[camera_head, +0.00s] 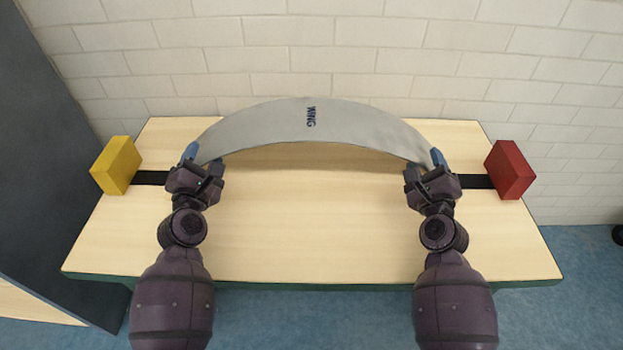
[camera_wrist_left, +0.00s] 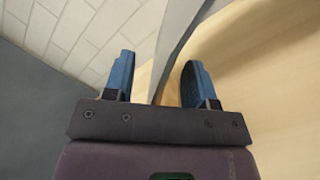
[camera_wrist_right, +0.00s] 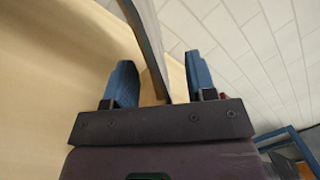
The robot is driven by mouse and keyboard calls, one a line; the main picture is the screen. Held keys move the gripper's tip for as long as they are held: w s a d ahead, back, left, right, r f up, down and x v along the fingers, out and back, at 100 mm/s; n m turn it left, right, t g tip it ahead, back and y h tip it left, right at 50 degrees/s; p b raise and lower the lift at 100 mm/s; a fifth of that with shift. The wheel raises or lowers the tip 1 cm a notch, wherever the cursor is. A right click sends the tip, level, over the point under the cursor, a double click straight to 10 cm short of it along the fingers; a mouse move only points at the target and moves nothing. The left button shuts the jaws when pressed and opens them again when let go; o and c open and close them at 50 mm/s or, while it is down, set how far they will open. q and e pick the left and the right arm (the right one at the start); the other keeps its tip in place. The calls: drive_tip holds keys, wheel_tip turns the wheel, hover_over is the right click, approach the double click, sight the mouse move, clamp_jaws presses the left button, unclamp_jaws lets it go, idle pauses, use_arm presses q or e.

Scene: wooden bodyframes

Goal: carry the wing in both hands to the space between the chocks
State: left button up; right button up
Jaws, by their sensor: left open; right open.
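The wing (camera_head: 270,119) is a grey curved panel with "WING" printed on it, arched across the back of the table. My left gripper (camera_head: 203,164) is open at its left end; in the left wrist view the wing's edge (camera_wrist_left: 172,50) lies between the two blue fingers (camera_wrist_left: 158,82), apart from them. My right gripper (camera_head: 424,166) is open at its right end; in the right wrist view the wing's edge (camera_wrist_right: 150,45) lies between the fingers (camera_wrist_right: 160,85). The yellow chock (camera_head: 117,166) is at the table's left edge and the red chock (camera_head: 511,169) at the right.
The wooden table (camera_head: 310,230) is bare in the middle and front. Black strips (camera_head: 476,181) lie beside the chocks, partly behind my grippers. A white brick wall (camera_head: 300,60) rises behind the table. A dark panel (camera_head: 50,170) stands at the left.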

use_arm(q)
drive_tip(key=s, duration=0.7)
drive_tip(key=s+f, duration=0.1)
drive_tip(key=s, duration=0.3)
drive_tip(key=shift+s+f, duration=0.1)
drive_tip(key=shift+s, duration=0.25)
use_arm(e)
drive_tip(key=s, duration=0.4)
drive_tip(key=s+f, duration=0.1)
drive_tip(key=s, duration=0.7)
drive_tip(key=shift+f, duration=0.15)
